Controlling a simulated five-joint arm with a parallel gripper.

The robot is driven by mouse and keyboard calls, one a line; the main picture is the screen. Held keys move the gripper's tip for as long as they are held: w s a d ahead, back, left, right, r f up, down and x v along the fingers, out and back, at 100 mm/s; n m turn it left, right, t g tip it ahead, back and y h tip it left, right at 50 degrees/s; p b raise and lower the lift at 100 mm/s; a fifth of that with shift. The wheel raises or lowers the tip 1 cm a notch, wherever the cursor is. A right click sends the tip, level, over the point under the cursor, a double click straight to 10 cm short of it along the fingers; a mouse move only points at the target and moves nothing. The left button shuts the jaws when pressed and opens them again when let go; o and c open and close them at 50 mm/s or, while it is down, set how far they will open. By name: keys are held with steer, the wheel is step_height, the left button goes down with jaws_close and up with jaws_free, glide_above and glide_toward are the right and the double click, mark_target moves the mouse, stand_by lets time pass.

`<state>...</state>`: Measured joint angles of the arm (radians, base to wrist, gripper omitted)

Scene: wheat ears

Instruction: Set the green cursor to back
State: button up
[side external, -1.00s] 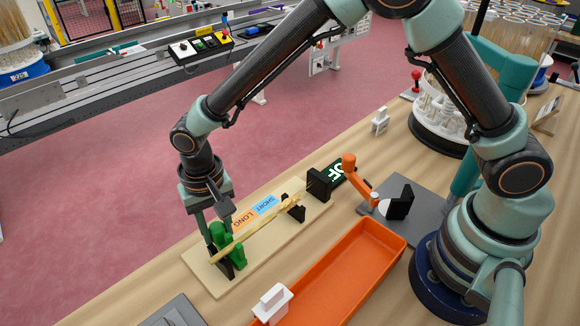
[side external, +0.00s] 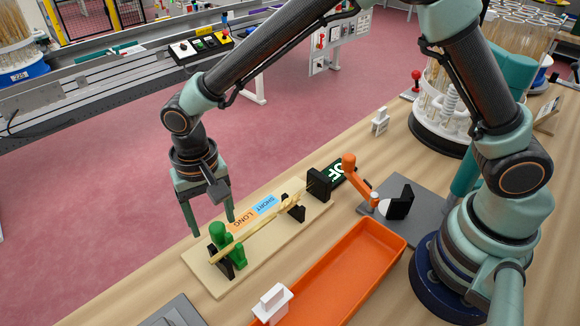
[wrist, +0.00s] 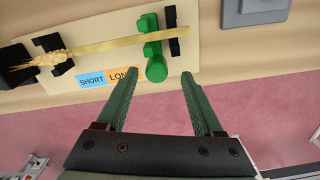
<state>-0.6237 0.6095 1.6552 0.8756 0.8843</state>
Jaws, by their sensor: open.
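The green cursor (side external: 220,236) is a block with a rounded knob, standing on the beige board (side external: 207,273) near its left end. In the wrist view the cursor (wrist: 155,68) sits beyond the LONG label. A wheat ear (side external: 255,224) lies along the board across black supports, its stalk passing at the cursor. My gripper (side external: 213,233) is open and empty, above the far edge of the board behind the cursor. In the wrist view its two fingers (wrist: 158,88) point toward the cursor's round knob, with the knob between their lines and apart from both.
Blue SHORT (side external: 264,204) and orange LONG (side external: 241,218) labels lie on the board. A black block (side external: 319,184) stands at its right end. An orange tray (side external: 350,262) with a white piece (side external: 272,303) is in front. A grey plate with an orange lever (side external: 358,180) stands right.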

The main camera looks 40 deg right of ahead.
step_height(320, 180, up, 9)
steer(key=shift+f, duration=0.15)
stand_by(0.4)
steer(key=s+d+r+n+t, duration=0.1)
steer(key=d+r, duration=0.3)
steer(key=d, duration=0.3)
steer(key=d+r+t, duration=0.1)
steer(key=d+r, duration=0.3)
steer(key=d, duration=0.3)
steer(key=s+d+r+n+t, duration=0.1)
steer(key=s+d+n+t, duration=0.1)
steer(key=s+d, duration=0.5)
steer(key=d+t, duration=0.1)
steer(key=d, duration=0.4)
steer(key=shift+s+d+t, duration=0.2)
steer(key=shift+d+t, duration=0.1)
